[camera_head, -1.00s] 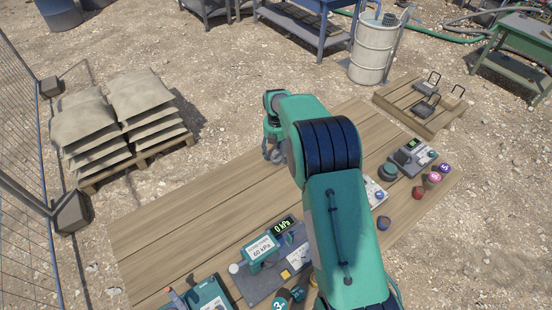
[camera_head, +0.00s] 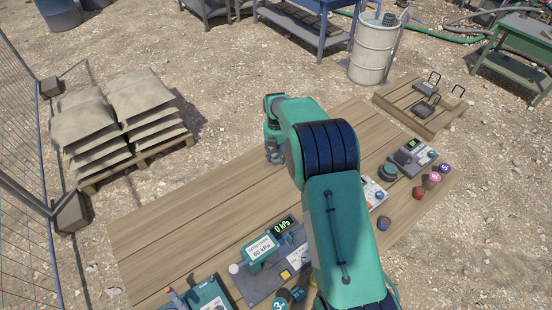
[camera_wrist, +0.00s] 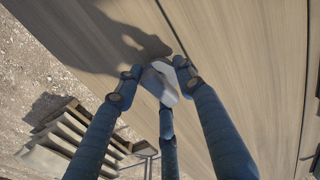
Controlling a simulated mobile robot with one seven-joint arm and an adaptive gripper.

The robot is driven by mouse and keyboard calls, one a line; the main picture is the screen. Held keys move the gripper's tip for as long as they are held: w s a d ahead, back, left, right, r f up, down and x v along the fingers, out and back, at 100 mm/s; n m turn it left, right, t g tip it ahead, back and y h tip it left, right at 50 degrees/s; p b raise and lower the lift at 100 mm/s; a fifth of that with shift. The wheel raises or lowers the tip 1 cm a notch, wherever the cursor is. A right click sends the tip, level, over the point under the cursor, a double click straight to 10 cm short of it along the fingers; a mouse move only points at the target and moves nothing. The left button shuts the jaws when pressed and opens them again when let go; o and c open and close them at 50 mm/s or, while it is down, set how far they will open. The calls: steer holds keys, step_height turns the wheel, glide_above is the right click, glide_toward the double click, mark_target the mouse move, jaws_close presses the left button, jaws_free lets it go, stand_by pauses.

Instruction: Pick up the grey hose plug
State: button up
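My gripper (camera_wrist: 163,82) has three blue fingers, bent inward around a small pale grey piece (camera_wrist: 162,84) in the wrist view. This piece looks like the grey hose plug, but the fingertips partly cover it. I cannot tell whether they press on it, or whether it touches the table. In the head view my gripper (camera_head: 275,157) points down over the far edge part of the wooden table (camera_head: 190,218). No plug can be made out there; my arm hides part of the tabletop.
A panel with a 0 kPa display (camera_head: 284,225) stands at the near edge.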

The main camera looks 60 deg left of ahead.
mark_target(276, 152)
steer(key=shift+r, duration=0.1)
steer(key=shift+c, duration=0.4)
steer(key=shift+r, duration=1.7)
steer(key=s+d, duration=0.3)
steer(key=d, duration=0.4)
steer(key=s+d+r, duration=0.1)
steer(key=s+d, duration=0.3)
steer(key=d, duration=0.3)
steer(key=shift+r, duration=0.25)
steer(key=shift+s+d, duration=0.1)
steer(key=shift+r, duration=0.1)
